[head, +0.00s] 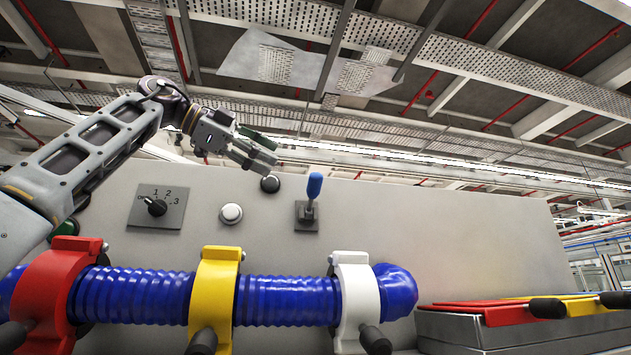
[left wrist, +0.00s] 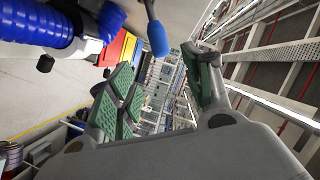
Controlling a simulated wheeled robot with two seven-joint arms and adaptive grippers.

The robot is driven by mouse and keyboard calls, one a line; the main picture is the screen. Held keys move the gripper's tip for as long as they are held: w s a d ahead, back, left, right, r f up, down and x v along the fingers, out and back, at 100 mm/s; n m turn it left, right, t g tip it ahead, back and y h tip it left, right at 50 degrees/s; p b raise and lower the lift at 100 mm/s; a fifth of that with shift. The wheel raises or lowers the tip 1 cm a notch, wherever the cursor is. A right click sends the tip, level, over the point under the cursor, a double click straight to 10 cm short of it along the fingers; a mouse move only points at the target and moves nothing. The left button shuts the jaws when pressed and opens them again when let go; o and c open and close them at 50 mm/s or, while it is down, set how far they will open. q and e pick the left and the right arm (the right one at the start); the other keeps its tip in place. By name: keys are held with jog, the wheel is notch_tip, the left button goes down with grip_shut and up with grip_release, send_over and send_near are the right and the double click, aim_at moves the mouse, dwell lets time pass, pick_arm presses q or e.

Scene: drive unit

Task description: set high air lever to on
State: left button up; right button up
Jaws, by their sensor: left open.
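A lever with a blue grip (head: 315,186) stands on a small square plate (head: 306,217) on the grey panel, with its handle pointing up. In the left wrist view the blue grip (left wrist: 158,38) shows at the top, above the space between the fingers. No label on the lever can be read. My left gripper (head: 262,152) is open and empty, up and to the left of the lever, apart from it. Its green-padded fingers are spread in the left wrist view (left wrist: 165,88). My right gripper is not in view.
The grey panel (head: 400,220) also carries a rotary knob (head: 157,207), a white button (head: 231,214) and a black button (head: 270,184). A blue hose (head: 285,300) with red, yellow and white clamps runs below. Red and yellow handled parts (head: 505,312) lie at right.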

aim_at(316, 188)
pick_arm(q)
jog(key=p+x, duration=0.1)
jog(key=x, duration=1.1)
jog(key=shift+s+p, duration=0.1)
jog(key=shift+p, duration=0.3)
jog(key=shift+x, duration=0.95)
grip_shut()
